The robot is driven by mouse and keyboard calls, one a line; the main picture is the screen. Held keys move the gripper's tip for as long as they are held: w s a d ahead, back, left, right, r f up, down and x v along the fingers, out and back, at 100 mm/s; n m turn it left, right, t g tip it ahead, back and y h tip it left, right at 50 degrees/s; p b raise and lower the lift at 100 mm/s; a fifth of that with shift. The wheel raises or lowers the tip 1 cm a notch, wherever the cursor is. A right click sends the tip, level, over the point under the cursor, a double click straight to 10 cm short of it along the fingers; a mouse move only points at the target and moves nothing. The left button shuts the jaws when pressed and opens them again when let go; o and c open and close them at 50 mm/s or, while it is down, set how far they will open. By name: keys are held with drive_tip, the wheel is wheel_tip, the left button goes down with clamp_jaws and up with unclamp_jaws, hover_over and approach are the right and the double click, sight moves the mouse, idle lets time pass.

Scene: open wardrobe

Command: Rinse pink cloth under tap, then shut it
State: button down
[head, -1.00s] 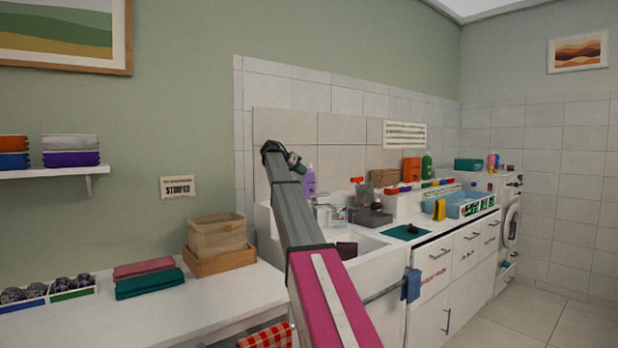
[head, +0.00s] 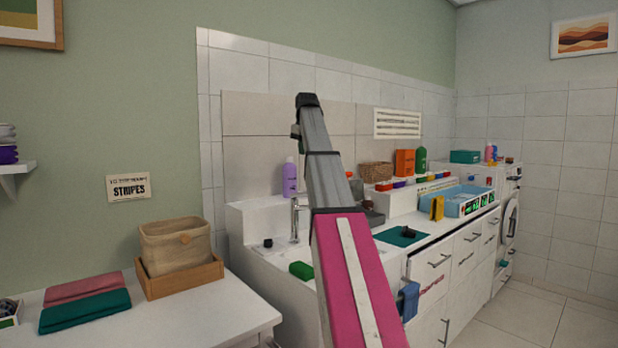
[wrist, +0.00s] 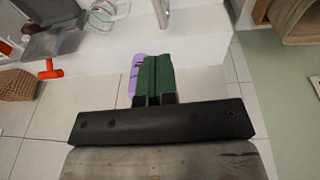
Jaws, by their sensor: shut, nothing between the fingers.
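A folded pink cloth (head: 85,288) lies behind a folded teal cloth on the left counter in the head view. The chrome tap (head: 295,218) stands at the back of the white sink (head: 262,256); I cannot tell whether water runs. Part of the tap also shows at the top of the wrist view (wrist: 162,14). The basin is partly hidden by my arm. My gripper is raised in front of the tiled wall, at the far end of my arm. In the wrist view my gripper (wrist: 154,78) is shut and empty, its green fingers together, overlapping a purple bottle (wrist: 133,73).
The purple bottle also stands behind the sink in the head view (head: 290,178). A green block (head: 301,270) is at the sink. A wicker basket (head: 176,242) sits in a wooden tray on the left counter. A blue tub (head: 460,198) stands on the right counter.

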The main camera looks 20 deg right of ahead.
drive_tip(key=f, duration=0.4)
drive_tip(key=w+f, duration=0.1)
drive_tip(key=f, duration=0.7)
drive_tip(key=shift+w+d+f, duration=0.2)
drive_tip(key=shift+d+f, duration=0.05)
drive_tip(key=shift+d, duration=0.1)
drive_tip(key=shift+d+f, duration=0.15)
drive_tip(key=shift+f, duration=0.35)
drive_tip(key=shift+s, duration=0.1)
drive_tip(key=shift+s+d+f+t, duration=0.15)
drive_tip(key=shift+s+f+t, duration=0.1)
drive_tip(key=shift+f+t, duration=0.3)
